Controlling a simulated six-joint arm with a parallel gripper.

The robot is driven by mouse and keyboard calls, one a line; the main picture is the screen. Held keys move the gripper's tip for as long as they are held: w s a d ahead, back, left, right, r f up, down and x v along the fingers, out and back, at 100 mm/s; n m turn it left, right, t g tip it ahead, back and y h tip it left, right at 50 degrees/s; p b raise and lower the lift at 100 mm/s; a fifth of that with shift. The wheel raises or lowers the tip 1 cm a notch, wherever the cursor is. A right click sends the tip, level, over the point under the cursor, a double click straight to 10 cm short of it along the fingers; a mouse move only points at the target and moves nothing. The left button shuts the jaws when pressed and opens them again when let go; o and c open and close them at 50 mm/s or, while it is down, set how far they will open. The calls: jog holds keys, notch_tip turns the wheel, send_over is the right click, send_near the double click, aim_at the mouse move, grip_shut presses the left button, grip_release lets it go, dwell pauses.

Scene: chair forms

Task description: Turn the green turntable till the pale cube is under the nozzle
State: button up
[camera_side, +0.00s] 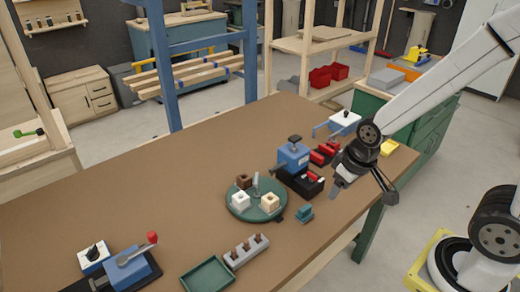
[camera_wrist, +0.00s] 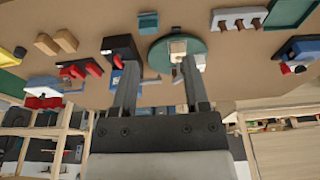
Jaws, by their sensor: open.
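The green turntable (camera_side: 236,212) lies on the brown table and also shows at the top of the wrist view (camera_wrist: 157,52). It carries a brown cube (camera_side: 243,181), a white cube (camera_side: 240,200) and a cream cube (camera_side: 270,203). The white and cream cubes are both pale. A grey upright piece (camera_side: 256,184) shows near the turntable's middle; I cannot tell whether it is the nozzle. A blue machine (camera_side: 293,156) stands behind and to the right. My gripper (camera_side: 364,190) is open and empty, right of the turntable. In the wrist view, one finger partly hides the turntable's cubes.
A teal block (camera_side: 305,214) sits right of the turntable. A grey holder (camera_side: 246,251) and a green tray (camera_side: 207,274) lie in front. Red pieces (camera_side: 325,154) and a white-topped box (camera_side: 344,121) stand farther back. The table's left middle is clear.

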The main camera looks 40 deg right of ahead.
jog(key=shift+c, duration=0.4)
jog(key=m+g, duration=0.3)
jog(key=m, duration=0.6)
send_over(257, 178)
jog(key=shift+w+f, duration=0.1)
jog(key=shift+f, duration=2.1)
jog(key=shift+f, duration=0.1)
jog(key=shift+f, duration=3.8)
